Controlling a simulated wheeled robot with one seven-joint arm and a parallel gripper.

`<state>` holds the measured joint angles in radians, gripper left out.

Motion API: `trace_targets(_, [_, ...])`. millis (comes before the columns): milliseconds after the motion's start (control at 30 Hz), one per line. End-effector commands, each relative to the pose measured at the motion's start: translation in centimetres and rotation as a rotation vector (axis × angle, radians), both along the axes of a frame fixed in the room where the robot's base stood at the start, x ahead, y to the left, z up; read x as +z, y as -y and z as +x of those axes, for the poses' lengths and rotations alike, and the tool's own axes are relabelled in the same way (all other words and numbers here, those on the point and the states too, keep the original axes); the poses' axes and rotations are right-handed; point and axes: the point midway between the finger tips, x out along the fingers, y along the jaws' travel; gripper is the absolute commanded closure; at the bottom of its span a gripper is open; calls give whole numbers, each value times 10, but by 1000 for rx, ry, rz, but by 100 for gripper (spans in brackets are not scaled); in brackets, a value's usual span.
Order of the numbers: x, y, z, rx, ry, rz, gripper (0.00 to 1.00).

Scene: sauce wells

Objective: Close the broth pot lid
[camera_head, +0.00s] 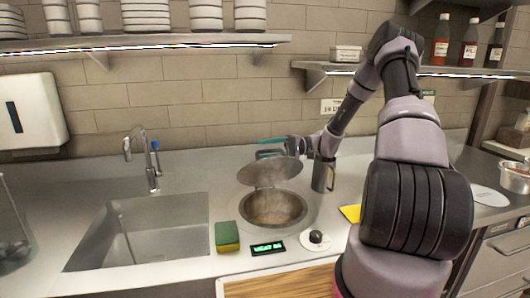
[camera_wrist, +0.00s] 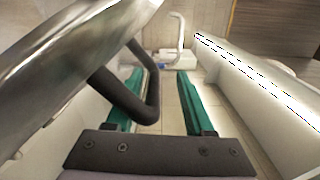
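The broth pot (camera_head: 272,209) is a round well sunk in the steel counter, with its opening uncovered. Its steel lid (camera_head: 258,174) stands raised and tilted at the pot's back edge. In the wrist view the lid (camera_wrist: 60,50) fills the upper left, with its dark looped handle (camera_wrist: 149,100) sticking out. My gripper (camera_head: 259,148) is behind the lid's upper edge, its teal fingers pointing left. In the wrist view my gripper (camera_wrist: 163,78) has its fingers apart. The handle's bend overlaps the left finger; I cannot tell whether they touch.
A dark grey cylindrical container (camera_head: 325,174) stands right of the pot, close to my arm. A green and yellow sponge (camera_head: 227,236), a lit display (camera_head: 268,248) and a knob (camera_head: 316,238) lie in front. The sink (camera_head: 140,235) is left. A wall shelf (camera_head: 130,42) hangs above.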

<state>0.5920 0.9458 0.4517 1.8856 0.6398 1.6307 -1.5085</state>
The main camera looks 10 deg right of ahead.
Motion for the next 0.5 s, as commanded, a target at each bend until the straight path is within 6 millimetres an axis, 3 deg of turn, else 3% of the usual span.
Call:
trace_targets(333, [-3,3,0,-1,-2,-2,53])
trace_targets(500, [-3,27,1,-5,-2,-2,53])
